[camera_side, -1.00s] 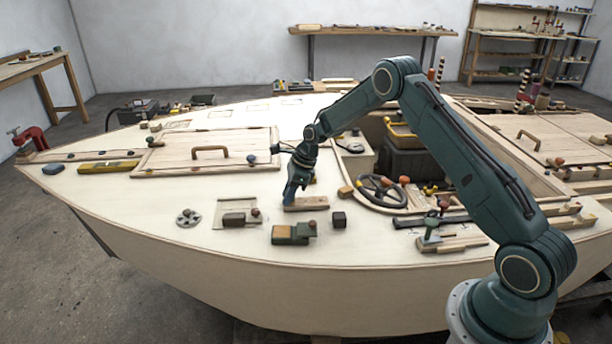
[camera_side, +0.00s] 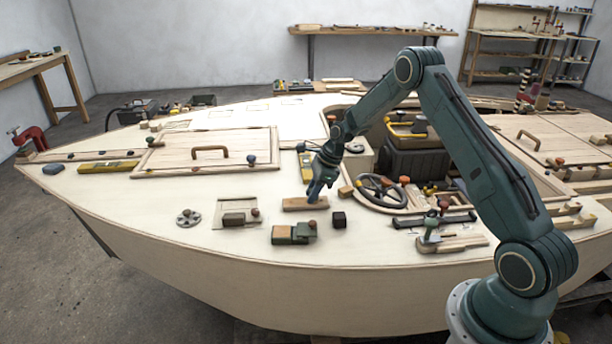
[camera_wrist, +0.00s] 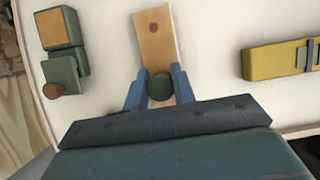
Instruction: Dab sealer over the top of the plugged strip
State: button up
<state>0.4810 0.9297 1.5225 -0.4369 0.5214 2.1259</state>
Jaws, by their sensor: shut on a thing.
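The plugged strip (camera_side: 298,204) is a short light-wood piece lying on the pale deck. In the wrist view the strip (camera_wrist: 153,50) shows a round brown plug (camera_wrist: 155,28) near its far end. My gripper (camera_side: 313,197) is at the strip's right end in the side view. In the wrist view my gripper's (camera_wrist: 160,90) blue fingers are shut on a small dark green, round-ended dabber (camera_wrist: 160,87) with some brown on it. The dabber is over the strip's near end and hides part of it. I cannot tell whether it touches the wood.
A black steering wheel (camera_side: 380,189) stands to the right. A yellow level (camera_wrist: 280,60) lies to the right in the wrist view. Bare deck surrounds the strip.

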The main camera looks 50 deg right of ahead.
aim_at(323, 201)
jog(key=shift+s+d, duration=1.65)
jog(key=shift+s, duration=0.05)
notch_tip(323, 201, up, 8)
jog(key=shift+w+r, duration=0.1)
jog(key=shift+w, duration=0.05)
